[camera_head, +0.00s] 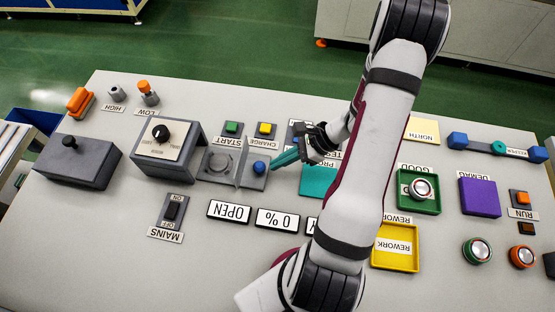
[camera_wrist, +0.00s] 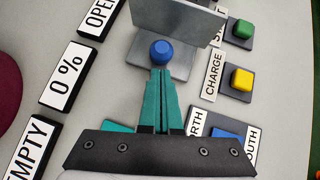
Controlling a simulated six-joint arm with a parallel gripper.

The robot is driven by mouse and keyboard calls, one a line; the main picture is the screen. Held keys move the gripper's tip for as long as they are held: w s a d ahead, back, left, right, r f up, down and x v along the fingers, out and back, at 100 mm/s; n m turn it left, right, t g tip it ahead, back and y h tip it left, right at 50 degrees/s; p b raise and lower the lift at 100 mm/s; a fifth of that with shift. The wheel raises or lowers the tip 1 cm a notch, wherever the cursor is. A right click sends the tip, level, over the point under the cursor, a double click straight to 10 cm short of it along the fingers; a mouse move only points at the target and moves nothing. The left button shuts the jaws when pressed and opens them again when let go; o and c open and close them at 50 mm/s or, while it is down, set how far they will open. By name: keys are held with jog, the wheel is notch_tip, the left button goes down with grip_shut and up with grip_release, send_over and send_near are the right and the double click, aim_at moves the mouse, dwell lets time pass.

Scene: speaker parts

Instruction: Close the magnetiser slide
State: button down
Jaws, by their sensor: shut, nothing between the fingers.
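The magnetiser slide is a grey plate with an upright panel (camera_head: 240,163) and a blue knob (camera_head: 259,168). The panel stands beside the grey magnetiser body with a round recess (camera_head: 217,163). In the wrist view the knob (camera_wrist: 162,52) sits on the plate in front of the panel (camera_wrist: 180,20). My gripper (camera_head: 275,165) has teal fingers, shut with nothing between them. In the wrist view its fingertips (camera_wrist: 161,72) point at the knob, at or very close to it; I cannot tell whether they touch. A display (camera_head: 229,211) reads OPEN.
The START (camera_head: 232,127) and CHARGE (camera_head: 265,129) buttons stand behind the slide. A grey dial box (camera_head: 168,143) stands left of the magnetiser. Displays reading 0 % (camera_head: 278,220) and EMPTY (camera_wrist: 32,148) lie in front. My arm covers the middle right of the table.

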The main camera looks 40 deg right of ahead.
aim_at(245, 156)
jog(key=shift+w+a, duration=0.1)
jog(key=shift+a, duration=0.1)
jog(key=w+a, duration=0.8)
jog(key=d, duration=0.1)
jog(key=s+d, duration=0.2)
jog(key=d, duration=0.1)
jog(key=shift+s+d+r, duration=0.1)
jog(key=shift+r, duration=0.15)
jog(key=v, duration=0.9)
jog(key=s+a+r+n+g+h, duration=0.2)
jog(key=s+a+r+n+g, duration=0.4)
jog(key=a+r+n, duration=0.65)
jog(key=s+a+n+t+h, duration=0.1)
jog(key=s+a+n+h, duration=0.3)
jog(key=s, duration=0.6)
jog(key=shift+s+r+n, duration=0.2)
jog(key=shift+s+n, duration=0.2)
jog(key=shift+n, duration=0.65)
